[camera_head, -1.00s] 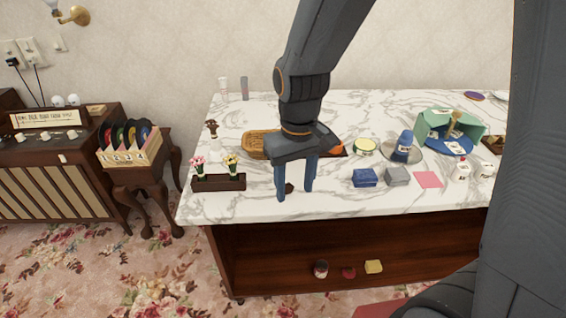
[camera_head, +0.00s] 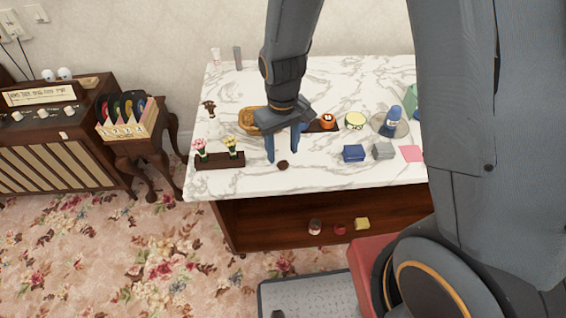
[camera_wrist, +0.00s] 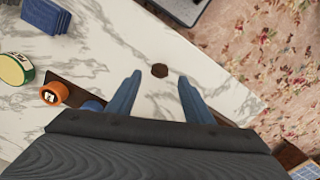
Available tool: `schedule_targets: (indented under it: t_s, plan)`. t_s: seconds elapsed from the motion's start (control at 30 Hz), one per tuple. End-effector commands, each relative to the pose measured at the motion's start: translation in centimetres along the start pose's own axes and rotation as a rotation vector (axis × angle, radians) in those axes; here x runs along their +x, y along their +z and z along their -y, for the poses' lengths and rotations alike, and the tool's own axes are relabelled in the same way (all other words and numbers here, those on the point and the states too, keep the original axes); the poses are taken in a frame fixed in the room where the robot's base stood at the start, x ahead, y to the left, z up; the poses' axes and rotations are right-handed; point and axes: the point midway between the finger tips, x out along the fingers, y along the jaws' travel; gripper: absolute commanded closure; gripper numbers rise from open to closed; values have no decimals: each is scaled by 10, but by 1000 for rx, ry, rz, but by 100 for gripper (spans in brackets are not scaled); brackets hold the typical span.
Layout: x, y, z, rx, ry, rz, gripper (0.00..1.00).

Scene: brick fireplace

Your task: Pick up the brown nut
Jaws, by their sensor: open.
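The brown nut (camera_head: 282,165) is a small dark brown piece on the white marble tabletop (camera_head: 315,180), close to its front edge. My gripper (camera_head: 283,158) is open and empty with its blue fingers pointing down just behind the nut. In the wrist view the nut (camera_wrist: 159,70) lies ahead of the fingertips, roughly midway across the gap of my gripper (camera_wrist: 159,82). The nut appears to be resting on the tabletop, apart from both fingers. How high the fingertips are above the marble is hard to tell.
A dark planter with flowers (camera_head: 220,161) stands left of the nut. The marble around the nut is clear.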

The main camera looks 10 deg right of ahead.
Motion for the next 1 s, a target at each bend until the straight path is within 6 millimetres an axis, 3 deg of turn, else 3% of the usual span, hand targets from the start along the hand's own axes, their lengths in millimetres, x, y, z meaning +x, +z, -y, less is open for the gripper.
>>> schedule_targets:
  t_s: [0.4,0.77,1.0]
  plan:
    - [41,1,-1,5,-1,3,53]
    - [49,0,-2,5,0,0,53]
    - [48,0,-2,5,0,0,90]
